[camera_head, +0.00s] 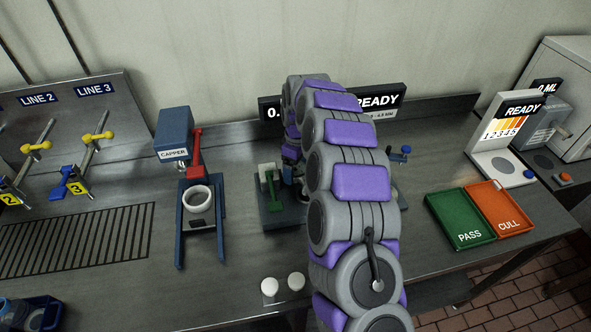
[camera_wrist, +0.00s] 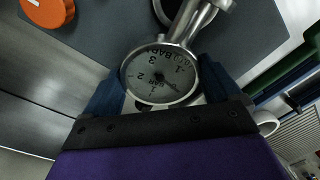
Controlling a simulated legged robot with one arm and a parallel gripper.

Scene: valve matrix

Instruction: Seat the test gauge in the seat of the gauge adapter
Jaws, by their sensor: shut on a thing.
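The test gauge (camera_wrist: 158,78) is a round metal-rimmed dial with a pale face, marked BAR, in the wrist view. My gripper (camera_wrist: 160,88) is shut on it, with one blue finger on each side of the dial. A shiny metal fitting (camera_wrist: 195,18) runs up from the dial's upper right. I cannot tell where the gauge's stem ends and the gauge adapter begins, or whether the gauge is seated. In the head view my purple and grey arm hides the gripper, the gauge and whatever is directly behind them.
Two white discs (camera_head: 283,284) lie near the front. Green PASS (camera_head: 436,208) and orange CULL (camera_head: 522,226) trays are at right.

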